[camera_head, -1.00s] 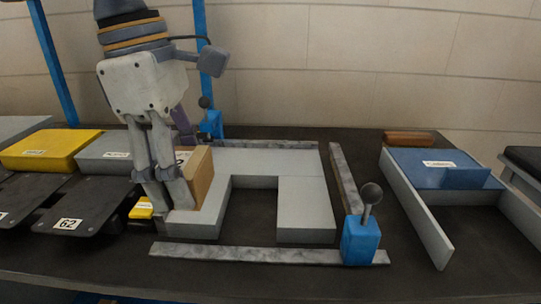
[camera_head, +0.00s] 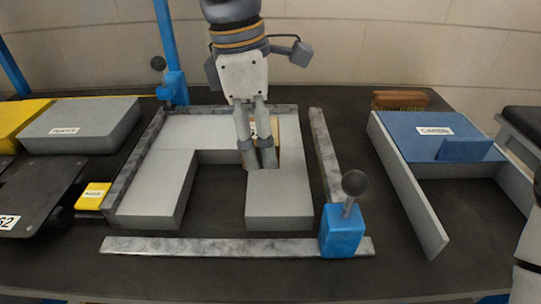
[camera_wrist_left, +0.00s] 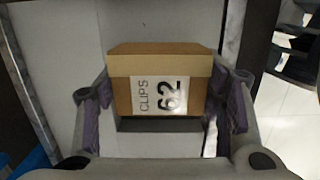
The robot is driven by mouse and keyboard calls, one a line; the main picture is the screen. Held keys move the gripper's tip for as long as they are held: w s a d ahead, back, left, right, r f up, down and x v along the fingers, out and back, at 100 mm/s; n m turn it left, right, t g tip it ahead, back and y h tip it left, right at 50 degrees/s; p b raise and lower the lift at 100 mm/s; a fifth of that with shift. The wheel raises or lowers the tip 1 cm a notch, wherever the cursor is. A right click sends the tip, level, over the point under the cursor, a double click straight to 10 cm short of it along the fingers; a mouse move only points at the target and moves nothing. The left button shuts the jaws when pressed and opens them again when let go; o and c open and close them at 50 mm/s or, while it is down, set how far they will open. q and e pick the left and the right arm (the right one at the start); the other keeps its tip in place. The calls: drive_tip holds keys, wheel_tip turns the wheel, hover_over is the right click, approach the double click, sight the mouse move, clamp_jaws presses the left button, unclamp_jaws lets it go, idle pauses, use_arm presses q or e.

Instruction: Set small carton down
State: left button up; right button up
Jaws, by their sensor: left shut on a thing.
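My left gripper (camera_head: 257,160) is shut on a small brown carton (camera_head: 275,128), which is partly hidden behind the fingers in the head view. The carton also shows in the left wrist view (camera_wrist_left: 160,66), with a white label reading "CLIPS 62". The purple-padded fingers of my left gripper (camera_wrist_left: 164,108) grip its two sides. The carton is over the right leg of a grey U-shaped block (camera_head: 279,203). I cannot tell whether it touches the block. My right gripper is not in view.
Metal rails (camera_head: 215,247) frame the block. A blue clamp with a black knob (camera_head: 342,230) stands at its front right. A blue tray (camera_head: 405,135) with grey walls lies further right. A grey box (camera_head: 80,125) and dark plates (camera_head: 35,185) lie at left.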

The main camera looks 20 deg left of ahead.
sight(271, 174)
use_arm(q)
drive_tip(key=f, duration=0.1)
drive_tip(key=w+d+f, duration=0.1)
drive_tip(key=f, duration=0.3)
drive_tip(key=shift+w+d+f, duration=0.15)
drive_tip(key=shift+w, duration=0.05)
drive_tip(key=shift+f, duration=0.1)
drive_tip(key=o, duration=1.2)
drive_tip(key=shift+o, duration=0.2)
drive_tip(key=r, duration=0.4)
drive_tip(key=a+r, duration=0.1)
drive_tip(key=r, duration=0.7)
drive_tip(key=shift+s+a, duration=0.25)
drive_tip(key=shift+a, duration=0.1)
